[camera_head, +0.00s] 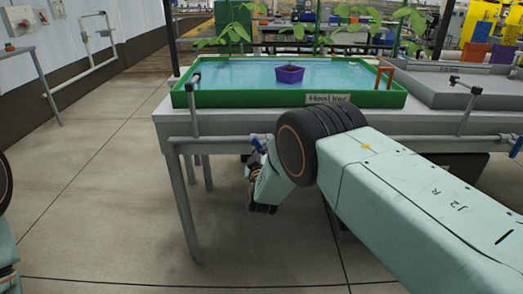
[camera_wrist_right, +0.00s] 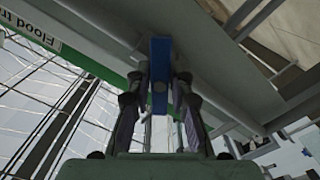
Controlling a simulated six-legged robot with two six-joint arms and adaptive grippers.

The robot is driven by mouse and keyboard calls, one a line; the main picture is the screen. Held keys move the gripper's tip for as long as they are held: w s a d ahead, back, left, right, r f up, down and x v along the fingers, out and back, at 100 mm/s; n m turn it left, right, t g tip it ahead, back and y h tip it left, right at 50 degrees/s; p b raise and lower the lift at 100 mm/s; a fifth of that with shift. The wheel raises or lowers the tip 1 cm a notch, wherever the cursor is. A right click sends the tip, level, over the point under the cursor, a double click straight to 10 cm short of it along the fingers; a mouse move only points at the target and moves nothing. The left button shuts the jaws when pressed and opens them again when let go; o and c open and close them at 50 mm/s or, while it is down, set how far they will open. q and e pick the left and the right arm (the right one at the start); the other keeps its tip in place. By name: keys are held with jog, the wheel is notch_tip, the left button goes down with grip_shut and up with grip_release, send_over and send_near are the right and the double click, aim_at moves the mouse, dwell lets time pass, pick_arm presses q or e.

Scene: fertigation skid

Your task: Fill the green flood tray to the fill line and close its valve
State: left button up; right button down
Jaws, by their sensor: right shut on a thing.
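The green flood tray (camera_head: 240,99) sits on a grey bench in the head view, with light blue water (camera_head: 235,74) in it. I cannot make out a fill line on it. A purple pot (camera_head: 289,74) stands in the water, and an orange bracket (camera_head: 384,76) is at the right end. The blue valve handle (camera_head: 257,143) is below the tray's front edge. My right gripper (camera_wrist_right: 161,88) is shut on this handle (camera_wrist_right: 159,72), with one finger on each side. In the head view, my arm partly hides the gripper. My left gripper is out of view.
A grey tray (camera_head: 470,99) stands to the right, with another blue handle (camera_head: 516,146) below it. Grey pipes and bench legs (camera_head: 184,205) are near my right arm. The concrete floor (camera_head: 95,190) at left is clear.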

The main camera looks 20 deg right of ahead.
jog(key=m, duration=0.4)
jog(key=shift+m, duration=1.5)
jog(key=c, duration=1.3)
grip_release()
jog(key=shift+s, duration=0.15)
jog(key=v, duration=1.1)
jog(key=shift+s+a, duration=0.15)
jog(key=shift+s, duration=0.2)
